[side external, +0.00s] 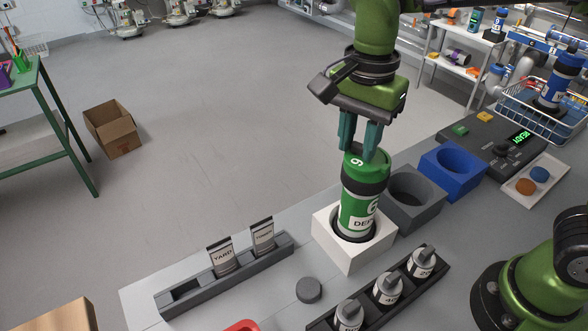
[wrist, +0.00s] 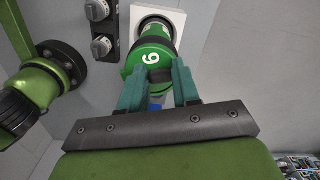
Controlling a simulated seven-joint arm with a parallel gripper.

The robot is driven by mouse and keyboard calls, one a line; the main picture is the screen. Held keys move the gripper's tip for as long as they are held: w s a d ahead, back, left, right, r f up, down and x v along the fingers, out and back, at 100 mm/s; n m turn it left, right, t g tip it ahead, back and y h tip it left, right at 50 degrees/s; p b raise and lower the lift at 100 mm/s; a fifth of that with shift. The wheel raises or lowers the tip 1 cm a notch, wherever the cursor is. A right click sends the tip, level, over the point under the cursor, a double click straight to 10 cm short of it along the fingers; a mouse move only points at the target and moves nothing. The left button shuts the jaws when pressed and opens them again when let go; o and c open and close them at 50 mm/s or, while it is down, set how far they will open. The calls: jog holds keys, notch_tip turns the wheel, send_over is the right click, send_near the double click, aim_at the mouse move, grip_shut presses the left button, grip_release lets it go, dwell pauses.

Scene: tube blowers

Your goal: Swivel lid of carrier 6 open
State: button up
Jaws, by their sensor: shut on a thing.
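Carrier 6 (side external: 358,211) is a green cylinder with a white label and black bands. It stands upright in the round hole of a white block (side external: 338,250). Its green lid (side external: 363,169), marked with a white 6, is at the top and also shows in the wrist view (wrist: 150,58). My gripper (side external: 362,152) points down from above, its teal fingers shut on the lid's top part. In the wrist view the fingers (wrist: 159,92) stand on either side of the lid's near edge. The fingers partly hide the lid's top, so I cannot tell how far it is turned.
A grey socket block (side external: 428,218) and a blue one (side external: 468,182) stand right of the white block. A rack (side external: 378,318) of small labelled cylinders lies in front. A card rail (side external: 190,290) and dark puck (side external: 309,290) are left. A panel reading READY (side external: 480,145) is behind.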

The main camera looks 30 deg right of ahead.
jog(key=n, duration=0.1)
jog(key=a+n, duration=0.1)
jog(key=n, duration=0.1)
jog(key=shift+s, duration=0.35)
jog(key=n, duration=0.1)
jog(key=s+a+n, duration=0.1)
jog(key=n, duration=0.1)
jog(key=shift+s+n, duration=0.1)
jog(key=shift+n, duration=0.2)
jog(key=s+d+n, duration=0.1)
jog(key=s+n, duration=0.5)
jog(key=n, duration=0.9)
jog(key=shift+n, duration=0.4)
jog(key=o, duration=1.1)
jog(key=shift+c, duration=0.2)
jog(key=shift+r, duration=0.15)
